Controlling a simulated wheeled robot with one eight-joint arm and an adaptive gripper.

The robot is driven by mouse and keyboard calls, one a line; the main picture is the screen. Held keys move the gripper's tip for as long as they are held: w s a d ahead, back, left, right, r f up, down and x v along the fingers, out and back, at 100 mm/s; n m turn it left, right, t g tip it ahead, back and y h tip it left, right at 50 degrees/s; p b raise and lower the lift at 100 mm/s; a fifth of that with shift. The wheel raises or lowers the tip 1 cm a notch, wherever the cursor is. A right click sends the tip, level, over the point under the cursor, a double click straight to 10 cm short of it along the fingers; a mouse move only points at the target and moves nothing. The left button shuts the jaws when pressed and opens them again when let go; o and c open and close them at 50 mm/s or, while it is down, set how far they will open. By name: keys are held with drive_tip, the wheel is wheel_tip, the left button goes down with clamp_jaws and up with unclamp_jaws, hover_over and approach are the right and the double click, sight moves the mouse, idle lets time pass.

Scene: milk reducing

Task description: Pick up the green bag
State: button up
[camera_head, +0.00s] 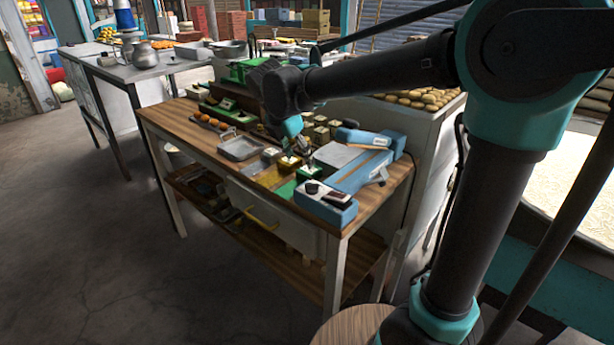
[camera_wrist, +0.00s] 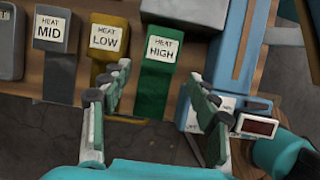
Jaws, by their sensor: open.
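The green bag (camera_wrist: 152,92) lies near the table's front edge in the wrist view. Its white label reads HEAT HIGH. In the head view the green bag (camera_head: 310,173) is small, beside the blue machine. My gripper (camera_wrist: 160,78) is open and empty, pointing down over the bag. One finger is on the bag's left side and the other on its right, with gaps visible between. In the head view my gripper (camera_head: 300,148) is small and partly hidden by my arm.
A yellow bag (camera_wrist: 107,42) labelled HEAT LOW and a grey bag (camera_wrist: 54,55) labelled HEAT MID lie left of the green bag. A blue sealing machine (camera_head: 362,172) stands close on the right. A metal tray (camera_head: 240,148) sits further left on the wooden table (camera_head: 180,122).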

sight(306, 171)
drive_tip(key=shift+x, duration=3.4)
drive_tip(key=shift+d, duration=0.1)
drive_tip(key=shift+c, duration=0.2)
drive_tip(key=c, duration=0.9)
drive_tip(key=shift+r, duration=0.1)
